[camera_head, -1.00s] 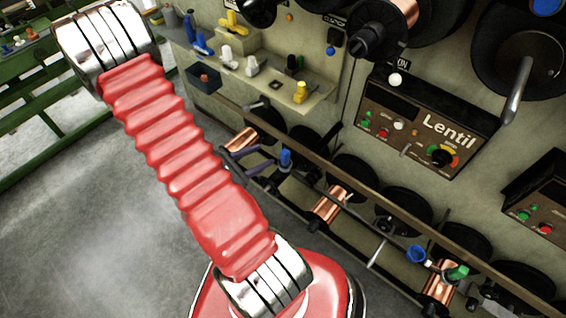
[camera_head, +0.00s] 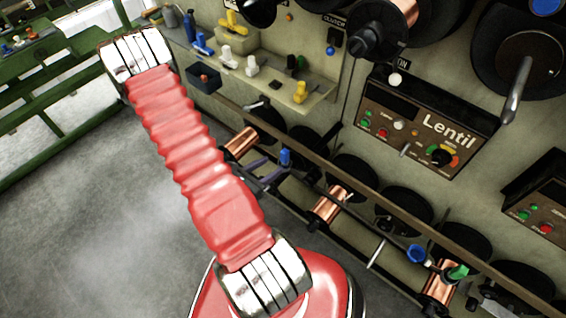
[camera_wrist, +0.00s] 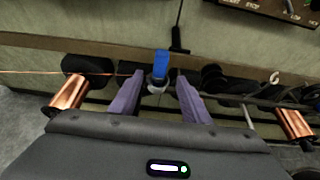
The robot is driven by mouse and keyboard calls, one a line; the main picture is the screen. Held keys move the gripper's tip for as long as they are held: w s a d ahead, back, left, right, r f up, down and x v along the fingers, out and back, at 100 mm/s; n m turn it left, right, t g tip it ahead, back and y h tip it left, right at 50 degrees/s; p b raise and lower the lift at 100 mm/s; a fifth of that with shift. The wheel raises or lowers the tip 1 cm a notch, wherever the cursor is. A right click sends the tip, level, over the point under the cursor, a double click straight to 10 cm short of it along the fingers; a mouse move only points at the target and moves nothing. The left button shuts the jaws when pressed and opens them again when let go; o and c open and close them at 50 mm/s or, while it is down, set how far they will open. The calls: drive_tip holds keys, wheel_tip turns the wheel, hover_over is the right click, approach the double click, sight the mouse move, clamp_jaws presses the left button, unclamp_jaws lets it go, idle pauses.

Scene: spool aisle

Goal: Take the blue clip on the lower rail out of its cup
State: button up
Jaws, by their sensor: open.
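The blue clip (camera_head: 285,158) stands upright on the lower rail, left of the middle copper spool. In the wrist view the blue clip (camera_wrist: 161,63) is centred, with its grey cup (camera_wrist: 157,85) below it, partly in shadow. My gripper (camera_wrist: 159,82) is open, its two purple fingers on either side of the clip's line in that view. I cannot tell whether the tips reach around the clip or stop short of it. In the head view my gripper (camera_head: 266,172) is close to the left of the clip, partly hidden behind my red arm.
Copper spools (camera_head: 330,204) and black discs line the lower rail. A blue funnel-like piece (camera_head: 417,254) and a green piece (camera_head: 457,272) sit farther right. A rail bar (camera_head: 335,166) runs above the clip. A shelf (camera_head: 318,98) with coloured clips is higher up.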

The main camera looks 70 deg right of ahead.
sight(282, 160)
drive_tip(key=shift+x, duration=3.8)
drive_tip(key=shift+f, duration=0.1)
drive_tip(key=x, duration=0.5)
drive_tip(key=shift+w+f, duration=0.1)
drive_tip(key=shift+f, duration=0.05)
clamp_jaws()
